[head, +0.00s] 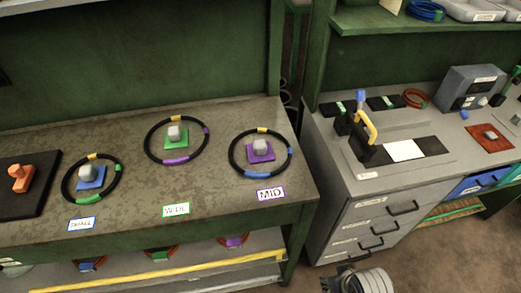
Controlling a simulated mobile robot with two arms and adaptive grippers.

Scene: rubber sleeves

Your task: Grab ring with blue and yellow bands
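The black ring with a yellow band at its back and blue bands at its right and front (256,175) lies on the left bench, behind the MID label (270,194). It lies around a purple base with a grey block (260,147). A second black ring, with yellow and purple bands (176,161), lies left of it behind a green-framed label. A third, with yellow and green bands (112,197), lies further left. A dark, grey-ringed part of my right arm, seemingly with its gripper (338,283), shows at the bottom edge, apart from the rings; its fingers are unclear. My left gripper is out of view.
An orange part on a black plate (40,192) is at the far left. A lower shelf with a yellow edge (190,267) runs under the bench. A grey drawer cabinet (345,215) with a yellow-handled clamp (367,127) stands right, across a narrow gap.

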